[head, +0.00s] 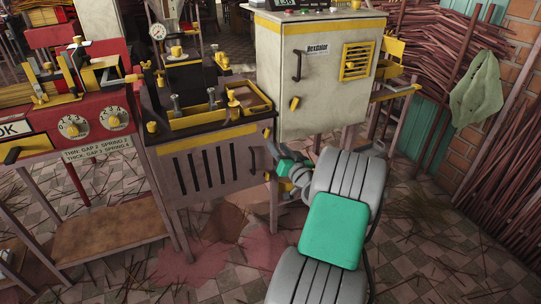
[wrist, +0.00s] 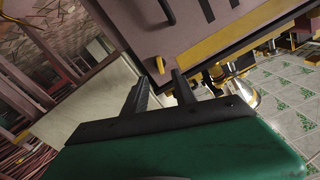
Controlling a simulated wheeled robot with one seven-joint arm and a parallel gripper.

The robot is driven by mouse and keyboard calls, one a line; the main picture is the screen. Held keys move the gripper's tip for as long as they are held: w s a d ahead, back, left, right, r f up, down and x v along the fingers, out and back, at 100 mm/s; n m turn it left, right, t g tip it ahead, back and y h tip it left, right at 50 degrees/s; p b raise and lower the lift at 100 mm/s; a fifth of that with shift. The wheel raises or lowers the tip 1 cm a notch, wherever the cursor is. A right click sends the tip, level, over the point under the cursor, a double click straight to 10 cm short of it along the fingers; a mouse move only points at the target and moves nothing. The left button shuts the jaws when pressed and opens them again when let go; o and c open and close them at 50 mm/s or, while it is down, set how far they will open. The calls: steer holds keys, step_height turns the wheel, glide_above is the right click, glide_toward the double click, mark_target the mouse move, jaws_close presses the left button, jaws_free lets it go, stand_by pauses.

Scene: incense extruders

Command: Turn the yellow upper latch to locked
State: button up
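A small yellow latch (head: 268,133) sits near the upper right corner of the slotted front panel (head: 213,163) of the dark-topped machine. In the wrist view the yellow latch (wrist: 160,65) stands just past my fingertips, roughly between them. My gripper (wrist: 161,82) is open, its two dark fingers apart with nothing held. In the head view my gripper (head: 273,152) is close to the panel's right edge, just below the latch; its tips are hard to make out. Contact with the latch cannot be told. A black handle (wrist: 167,12) is on the same panel.
A beige cabinet (head: 327,80) stands behind to the right, with its own black handle (head: 297,65) and yellow latch (head: 294,103). A red machine with dials (head: 74,126) stands at left. Sticks line the right wall. The tiled floor in front is mostly open, with scattered sticks.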

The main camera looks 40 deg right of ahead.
mark_target(268, 134)
steer(key=x, duration=0.7)
steer(key=shift+w+d+r+b, duration=0.1)
steer(key=shift+w+d+b, duration=0.1)
steer(key=shift+w+b, duration=0.15)
jaws_close()
steer(key=shift+s, duration=0.1)
